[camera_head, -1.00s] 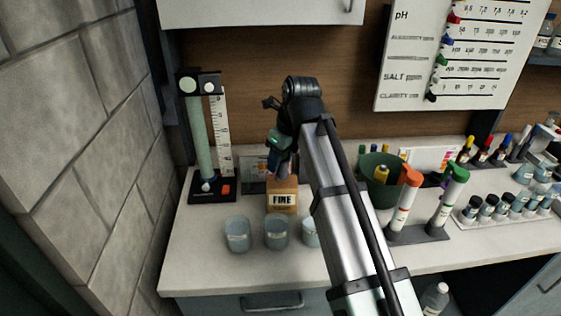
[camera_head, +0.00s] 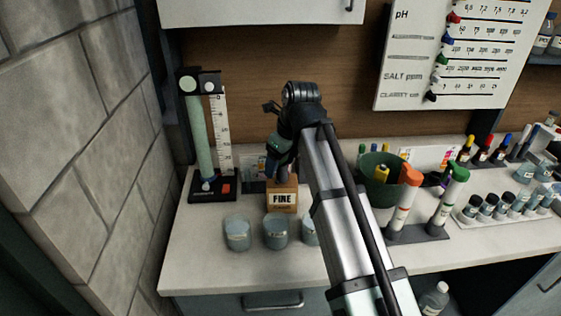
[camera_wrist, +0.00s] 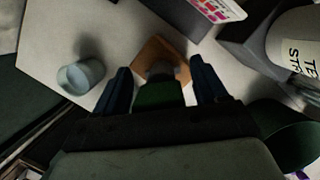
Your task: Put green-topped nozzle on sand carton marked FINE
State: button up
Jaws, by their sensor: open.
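The sand carton marked FINE (camera_head: 283,199) is a small brown box standing on the counter behind the pale blue cups. In the wrist view its brown top (camera_wrist: 179,61) lies below and between my fingers. My gripper (camera_wrist: 159,72) points down over the carton, its two dark fingers spread apart. A green piece (camera_wrist: 158,96), which looks like the top of the green-topped nozzle, sits between the fingers with a gap on each side. A blurred pale part shows beyond it over the carton. The nozzle's contact with the carton is hard to make out. In the head view my arm hides the nozzle.
Pale blue cups (camera_head: 237,234) stand in front of the carton. A tall gauge stand (camera_head: 200,140) is close on the left. A green pot (camera_head: 376,190) and orange- and green-capped tubes (camera_head: 404,205) stand to the right. The counter's front left is clear.

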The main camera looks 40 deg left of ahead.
jog(key=v, duration=1.2)
jog(key=shift+r, duration=0.15)
